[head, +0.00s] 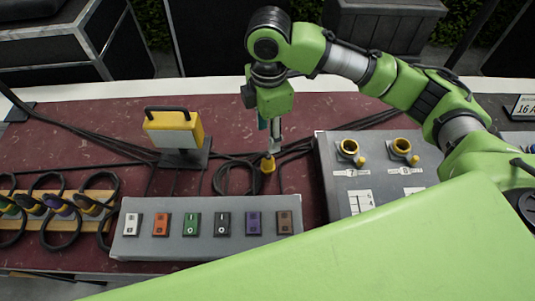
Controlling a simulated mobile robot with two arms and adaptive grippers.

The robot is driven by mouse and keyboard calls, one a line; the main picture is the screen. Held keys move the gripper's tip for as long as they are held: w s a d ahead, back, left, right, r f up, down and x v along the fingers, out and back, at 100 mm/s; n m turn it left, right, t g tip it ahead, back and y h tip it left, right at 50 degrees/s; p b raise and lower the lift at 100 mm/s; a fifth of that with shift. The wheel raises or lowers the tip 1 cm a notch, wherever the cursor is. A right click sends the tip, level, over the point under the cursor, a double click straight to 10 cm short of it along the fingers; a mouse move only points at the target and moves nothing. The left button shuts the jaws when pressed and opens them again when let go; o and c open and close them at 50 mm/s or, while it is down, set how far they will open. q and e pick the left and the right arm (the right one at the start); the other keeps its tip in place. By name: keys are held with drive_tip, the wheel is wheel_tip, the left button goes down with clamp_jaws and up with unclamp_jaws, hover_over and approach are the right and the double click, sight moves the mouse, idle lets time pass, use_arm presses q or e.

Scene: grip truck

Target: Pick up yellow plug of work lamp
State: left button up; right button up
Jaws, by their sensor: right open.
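The yellow plug (268,164) stands on the dark red table with black cable coiled beside it. The yellow work lamp (174,129) stands on a dark base to its left. My right gripper (274,146) points down just above the plug. It is open, and its fingers are small and partly hidden by the wrist, so I cannot tell whether they touch the plug. My left gripper is not in view.
A grey switch box (180,251) with several coloured switches lies in front. A grey panel (325,160) with two yellow sockets stands to the right. A wooden rack (60,242) with several plugs is at the left. Black cables cross the table.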

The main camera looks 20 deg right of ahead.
hover_over(269, 155)
drive_tip(key=f, duration=0.5)
drive_tip(key=shift+s+a+p, duration=0.1)
drive_tip(key=shift+s+p, duration=0.2)
drive_tip(key=shift+p, duration=0.1)
drive_tip(key=shift+w+f+p, duration=0.15)
drive_tip(key=shift+f+p, duration=0.05)
drive_tip(key=shift+f, duration=0.6)
drive_tip(key=shift+w+f+p, duration=0.1)
drive_tip(key=shift+f+p, duration=0.1)
drive_tip(key=shift+f, duration=0.55)
wheel_tip(269, 155, down, 4)
drive_tip(key=shift+r+p, duration=0.2)
drive_tip(key=shift+p, duration=0.5)
drive_tip(key=shift+f, duration=0.35)
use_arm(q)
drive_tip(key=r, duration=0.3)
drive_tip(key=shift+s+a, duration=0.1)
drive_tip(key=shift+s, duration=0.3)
use_arm(e)
drive_tip(key=shift+f, duration=0.15)
clamp_jaws()
